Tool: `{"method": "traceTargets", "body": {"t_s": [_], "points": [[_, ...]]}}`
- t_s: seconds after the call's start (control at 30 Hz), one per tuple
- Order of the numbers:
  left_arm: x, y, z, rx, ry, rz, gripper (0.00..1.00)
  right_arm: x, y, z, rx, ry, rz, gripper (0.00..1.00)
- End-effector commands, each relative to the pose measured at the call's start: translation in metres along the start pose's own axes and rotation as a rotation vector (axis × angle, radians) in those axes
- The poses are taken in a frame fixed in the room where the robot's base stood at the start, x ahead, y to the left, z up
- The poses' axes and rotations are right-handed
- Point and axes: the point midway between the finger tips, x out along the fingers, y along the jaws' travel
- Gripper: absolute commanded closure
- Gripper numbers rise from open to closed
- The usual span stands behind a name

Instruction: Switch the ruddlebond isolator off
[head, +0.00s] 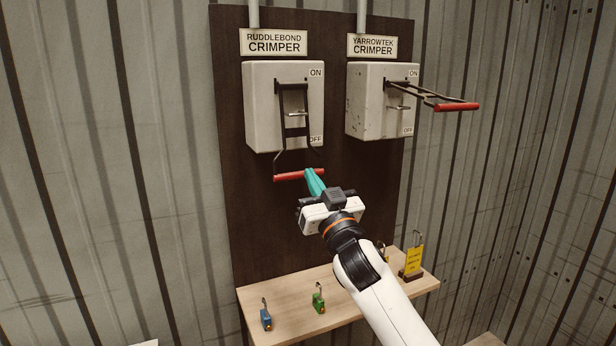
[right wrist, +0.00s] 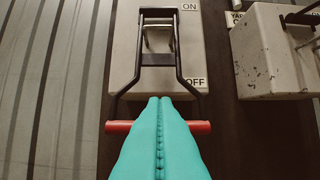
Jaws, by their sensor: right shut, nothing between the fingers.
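The ruddlebond isolator is a pale grey box (head: 258,108) under a "RUDDLEBOND CRIMPER" sign (head: 274,42), with ON at its upper right and OFF at its lower right. Its dark lever frame (head: 295,128) hangs down past the OFF label, and its red grip bar (head: 290,176) is below the box. My right gripper (head: 311,173), with teal fingers, is shut and empty at the right part of the bar. In the right wrist view the fingers (right wrist: 159,102) cover the middle of the red bar (right wrist: 199,128); I cannot tell whether they touch it. My left gripper is not in view.
The yarrowtek isolator (head: 372,118) is to the right, its lever sticking outward with a red grip (head: 457,107).

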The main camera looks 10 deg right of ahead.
Motion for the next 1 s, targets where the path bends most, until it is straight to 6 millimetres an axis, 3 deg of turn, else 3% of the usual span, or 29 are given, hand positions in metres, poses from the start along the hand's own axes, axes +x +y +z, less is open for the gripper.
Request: {"method": "traceTargets", "body": {"t_s": [0.23,0.63,1.0], "points": [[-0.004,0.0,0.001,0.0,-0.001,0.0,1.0,0.017,0.0,-0.019,0.001,0.004,-0.001,1.0],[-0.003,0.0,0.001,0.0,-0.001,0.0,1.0,0.018,0.0,-0.022,0.001,0.001,0.0,1.0],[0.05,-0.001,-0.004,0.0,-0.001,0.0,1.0,0.033,0.0,-0.044,0.004,-0.092,-0.002,1.0]]}}
